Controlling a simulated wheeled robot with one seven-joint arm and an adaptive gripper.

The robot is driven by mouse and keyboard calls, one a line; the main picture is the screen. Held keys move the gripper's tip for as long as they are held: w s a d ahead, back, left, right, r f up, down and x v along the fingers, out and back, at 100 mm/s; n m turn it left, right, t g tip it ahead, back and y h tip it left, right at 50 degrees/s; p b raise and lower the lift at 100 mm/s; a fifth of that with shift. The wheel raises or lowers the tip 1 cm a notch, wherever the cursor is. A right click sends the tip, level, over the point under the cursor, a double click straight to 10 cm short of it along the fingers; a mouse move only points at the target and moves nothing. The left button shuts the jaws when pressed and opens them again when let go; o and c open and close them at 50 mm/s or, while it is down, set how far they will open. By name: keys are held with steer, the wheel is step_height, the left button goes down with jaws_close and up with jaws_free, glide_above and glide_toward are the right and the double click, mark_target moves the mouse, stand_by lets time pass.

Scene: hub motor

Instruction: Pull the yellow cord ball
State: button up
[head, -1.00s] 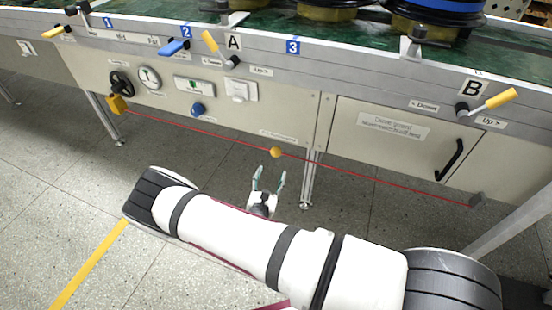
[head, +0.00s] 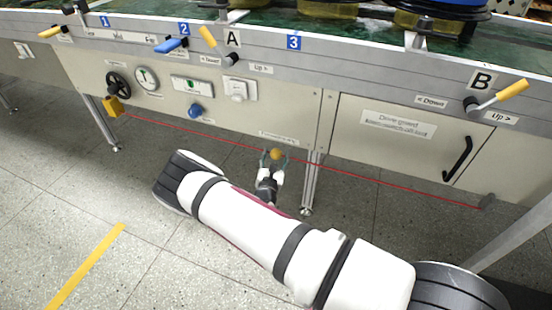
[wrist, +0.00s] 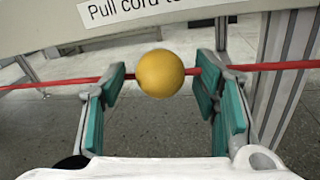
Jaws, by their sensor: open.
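The yellow cord ball (head: 275,154) sits on a taut red cord (head: 370,180) that runs along the front of the bench, below its panel. In the wrist view the ball (wrist: 160,73) is between the two teal-padded fingers, with a gap on each side. My gripper (head: 274,160) is open around the ball. In the wrist view my gripper (wrist: 160,85) has the red cord crossing behind or between its fingers; I cannot tell how deep the ball sits.
A label above reads "Pull cord to" (wrist: 130,8). A metal bench leg (head: 312,180) stands just right of my gripper. The panel has levers, a black handwheel (head: 118,85) and a black door handle (head: 457,158). The floor in front is clear.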

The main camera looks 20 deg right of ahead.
mark_target(273, 158)
steer(key=shift+w+d, duration=0.2)
steer(key=shift+w, duration=0.3)
jaws_close()
steer(key=p+v, duration=0.1)
steer(key=v, duration=0.1)
steer(key=p+v, duration=0.1)
steer(key=v, duration=0.1)
steer(key=shift+w+a+r, duration=0.1)
steer(key=shift+w+a, duration=0.05)
steer(key=shift+a, duration=0.25)
jaws_free()
steer(key=shift+a, duration=0.1)
steer(key=shift+s, duration=0.25)
steer(key=v, duration=1.2)
